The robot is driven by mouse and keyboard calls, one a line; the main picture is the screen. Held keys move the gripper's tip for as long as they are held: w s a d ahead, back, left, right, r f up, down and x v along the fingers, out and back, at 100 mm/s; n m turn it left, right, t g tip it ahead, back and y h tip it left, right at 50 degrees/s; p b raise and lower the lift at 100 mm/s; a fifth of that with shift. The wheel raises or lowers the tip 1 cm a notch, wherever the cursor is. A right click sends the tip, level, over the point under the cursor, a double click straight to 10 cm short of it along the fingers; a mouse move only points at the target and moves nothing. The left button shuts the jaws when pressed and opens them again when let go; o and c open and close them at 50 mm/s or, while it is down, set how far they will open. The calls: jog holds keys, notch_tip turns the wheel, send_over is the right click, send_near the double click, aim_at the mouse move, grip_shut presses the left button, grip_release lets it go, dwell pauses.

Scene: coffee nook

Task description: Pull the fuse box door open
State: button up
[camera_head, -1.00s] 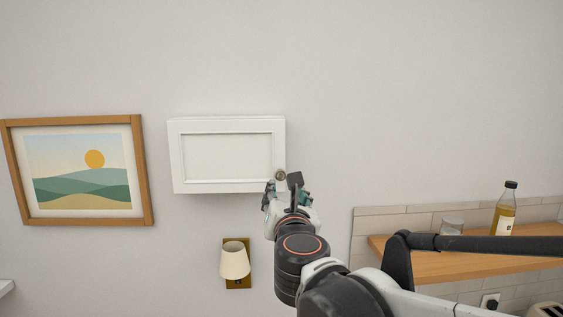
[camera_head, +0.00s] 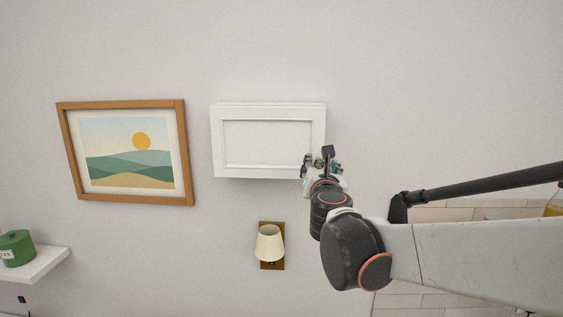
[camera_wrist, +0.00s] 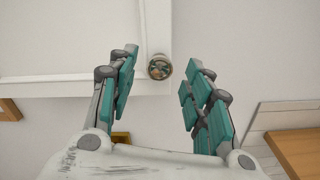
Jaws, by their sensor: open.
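The white fuse box (camera_head: 268,106) hangs on the wall in the middle of the head view. Its framed door (camera_head: 267,143) looks shut. My gripper (camera_head: 321,158) is at the box's lower right corner and hides part of it. In the wrist view, a round metal knob (camera_wrist: 159,67) sits on the white door (camera_wrist: 70,92) near its lower right corner. My open gripper (camera_wrist: 158,88) has one teal-padded finger on each side of the knob in the picture. Both fingers look apart from it, and how far it is from the fingertips I cannot tell.
A wooden-framed picture (camera_head: 190,150) hangs left of the box. A wall lamp (camera_head: 270,243) is below it. A white shelf (camera_head: 42,264) with a green canister (camera_head: 17,247) is at lower left. A wooden shelf (camera_wrist: 302,146) shows at right in the wrist view.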

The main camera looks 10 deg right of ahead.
jog(key=shift+w+d, duration=0.25)
jog(key=shift+w, duration=0.9)
grip_shut()
jog(key=shift+s, duration=0.1)
jog(key=shift+s, duration=0.1)
